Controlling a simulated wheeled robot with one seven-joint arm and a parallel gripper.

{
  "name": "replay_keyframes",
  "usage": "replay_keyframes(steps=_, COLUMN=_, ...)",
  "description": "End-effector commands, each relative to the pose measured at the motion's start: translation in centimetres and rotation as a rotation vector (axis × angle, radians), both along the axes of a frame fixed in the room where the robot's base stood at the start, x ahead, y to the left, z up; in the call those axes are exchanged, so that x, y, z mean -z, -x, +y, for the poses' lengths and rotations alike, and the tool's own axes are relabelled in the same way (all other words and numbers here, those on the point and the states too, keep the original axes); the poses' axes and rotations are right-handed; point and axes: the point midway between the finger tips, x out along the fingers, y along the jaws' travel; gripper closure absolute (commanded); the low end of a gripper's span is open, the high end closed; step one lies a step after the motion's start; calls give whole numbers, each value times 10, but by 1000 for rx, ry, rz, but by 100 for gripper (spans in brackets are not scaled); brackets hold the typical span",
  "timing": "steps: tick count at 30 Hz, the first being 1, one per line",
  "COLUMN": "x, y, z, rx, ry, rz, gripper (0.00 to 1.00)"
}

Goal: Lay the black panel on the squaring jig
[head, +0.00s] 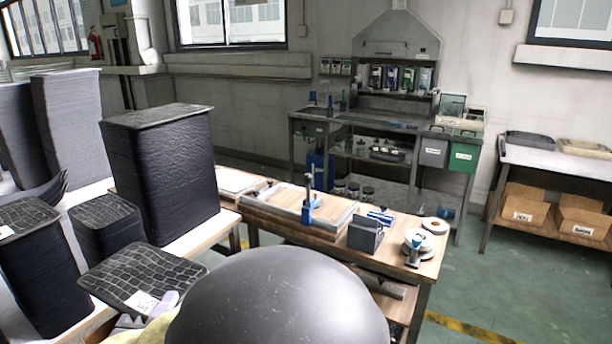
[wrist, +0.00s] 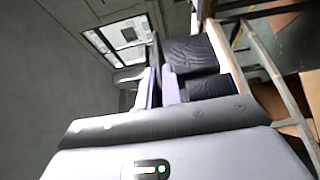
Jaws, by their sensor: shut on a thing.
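The black panel (head: 140,268), with a crocodile-like texture and a white label on its near edge, is in the head view at lower left. My gripper (head: 163,304) has lilac fingers and is shut on the panel's near edge by the label. In the wrist view the fingers (wrist: 160,88) close on the panel (wrist: 155,55), seen nearly edge-on. The squaring jig (head: 298,212), a pale framed board with a blue clamp, lies on the wooden bench, right of and beyond the panel. My rounded dark arm link hides part of the near bench.
Tall stacks of black panels (head: 165,175) stand on the white table at left, with lower stacks (head: 105,228) near the held panel. A grey box (head: 365,234) and tape rolls (head: 418,242) sit right of the jig. A workbench (head: 375,122) stands behind.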

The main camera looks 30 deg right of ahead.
Motion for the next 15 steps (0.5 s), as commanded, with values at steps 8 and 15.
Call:
replay_keyframes(steps=8, x=63, y=-74, z=-10, rx=-65, ry=10, rz=8, gripper=100)
replay_keyframes(steps=15, x=130, y=-122, z=-38, rx=-121, ry=9, rz=9, gripper=100)
